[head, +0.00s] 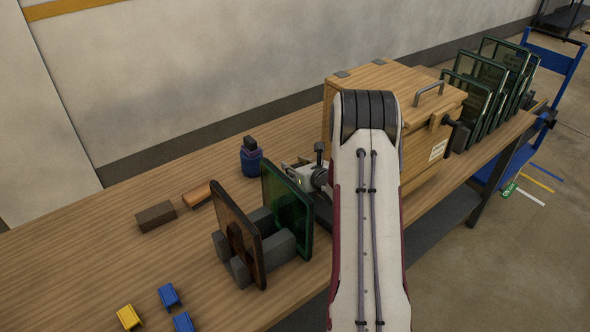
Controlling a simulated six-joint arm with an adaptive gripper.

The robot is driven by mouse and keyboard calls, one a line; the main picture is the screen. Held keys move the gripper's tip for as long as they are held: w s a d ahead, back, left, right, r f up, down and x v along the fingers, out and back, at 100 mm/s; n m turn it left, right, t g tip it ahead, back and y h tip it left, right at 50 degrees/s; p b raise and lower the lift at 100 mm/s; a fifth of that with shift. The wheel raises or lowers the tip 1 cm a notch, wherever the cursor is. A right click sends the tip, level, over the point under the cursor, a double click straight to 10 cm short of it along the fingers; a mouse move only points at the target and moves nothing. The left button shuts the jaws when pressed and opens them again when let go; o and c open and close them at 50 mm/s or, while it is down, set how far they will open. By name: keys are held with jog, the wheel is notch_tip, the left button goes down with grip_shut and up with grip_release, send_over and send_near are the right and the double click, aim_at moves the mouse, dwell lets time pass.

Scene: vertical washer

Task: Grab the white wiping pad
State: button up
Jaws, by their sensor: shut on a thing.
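I cannot make out a white wiping pad in the head view. My arm rises from the bottom of the picture and bends away near the wooden box, and its upper link covers part of the bench. A pale metal fixture (308,177) with a dark upright knob shows just left of the arm. I cannot tell whether anything white lies on it.
A dark rack (277,243) holds brown (240,238) and green (288,210) glass panes left of my arm. A wooden box (388,88) stands behind the arm. The bench's left part is largely clear.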

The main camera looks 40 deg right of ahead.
aim_at(295, 164)
jog(key=shift+r, duration=3.65)
